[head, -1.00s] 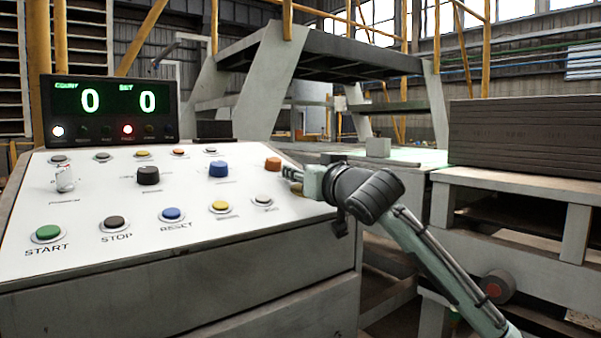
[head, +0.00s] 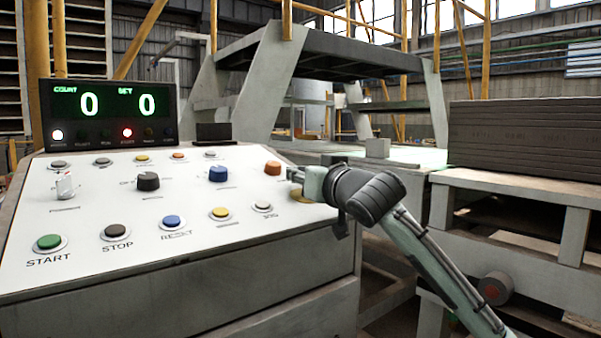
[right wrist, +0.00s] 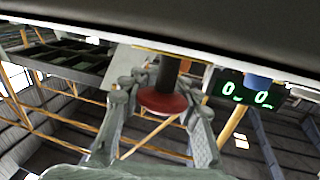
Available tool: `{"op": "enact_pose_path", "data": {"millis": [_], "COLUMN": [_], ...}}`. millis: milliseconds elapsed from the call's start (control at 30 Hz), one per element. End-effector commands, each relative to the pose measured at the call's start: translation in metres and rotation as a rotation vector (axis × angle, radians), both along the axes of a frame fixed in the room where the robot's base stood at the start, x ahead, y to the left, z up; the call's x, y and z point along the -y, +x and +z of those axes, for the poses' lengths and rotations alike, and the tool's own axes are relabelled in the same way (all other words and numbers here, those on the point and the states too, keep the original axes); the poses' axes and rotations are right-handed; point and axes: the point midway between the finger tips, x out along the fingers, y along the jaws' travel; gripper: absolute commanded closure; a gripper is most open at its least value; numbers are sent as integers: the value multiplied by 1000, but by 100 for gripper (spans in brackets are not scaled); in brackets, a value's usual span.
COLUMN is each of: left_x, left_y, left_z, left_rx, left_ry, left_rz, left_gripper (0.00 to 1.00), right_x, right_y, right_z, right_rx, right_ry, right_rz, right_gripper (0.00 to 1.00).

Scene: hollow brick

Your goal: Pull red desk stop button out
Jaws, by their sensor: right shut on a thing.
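The red desk stop button (right wrist: 163,102) is a red mushroom head on a dark stem in the right wrist view. It sits between the two fingers of my right gripper (right wrist: 158,110), which is shut on it. In the head view my right gripper (head: 298,178) is at the right edge of the white panel and hides the red head. Part of a yellow base plate (head: 301,195) shows under the fingers. My left gripper is not in view.
The sloped control desk (head: 120,240) carries several other buttons. An orange knob (head: 273,168) is close to the left of my right gripper, and a blue knob (head: 218,174) is farther left. A display (head: 110,110) reads 0 and 0. A stack of dark boards (head: 520,140) stands at the right.

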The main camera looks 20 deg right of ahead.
Motion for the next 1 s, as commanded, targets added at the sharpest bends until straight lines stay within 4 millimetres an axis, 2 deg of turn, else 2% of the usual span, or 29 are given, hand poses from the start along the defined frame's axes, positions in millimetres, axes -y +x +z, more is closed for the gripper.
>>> {"op": "enact_pose_path", "data": {"millis": [33, 100, 133, 333, 667, 767, 1000], "left_x": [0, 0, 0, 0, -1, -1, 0], "left_y": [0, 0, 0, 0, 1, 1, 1], "left_z": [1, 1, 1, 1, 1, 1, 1], "left_rx": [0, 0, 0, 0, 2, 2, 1], "left_ry": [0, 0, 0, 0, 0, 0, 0], "left_rz": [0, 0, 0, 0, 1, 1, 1], "left_gripper": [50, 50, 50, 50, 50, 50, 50], "right_x": [1, 1, 1, 1, 1, 2, 8], "right_y": [-1, -1, -1, -1, -2, -11, -51], "right_z": [6, 7, 7, 5, 3, 3, 3], "right_rx": [13, 14, 15, 11, 7, 6, 8], "right_ry": [3, 3, 3, 1, 1, 1, 0], "right_rz": [-2, -2, -2, -2, 0, -1, -1], "right_gripper": [100, 100, 70, 45, 44, 44, 44]}}
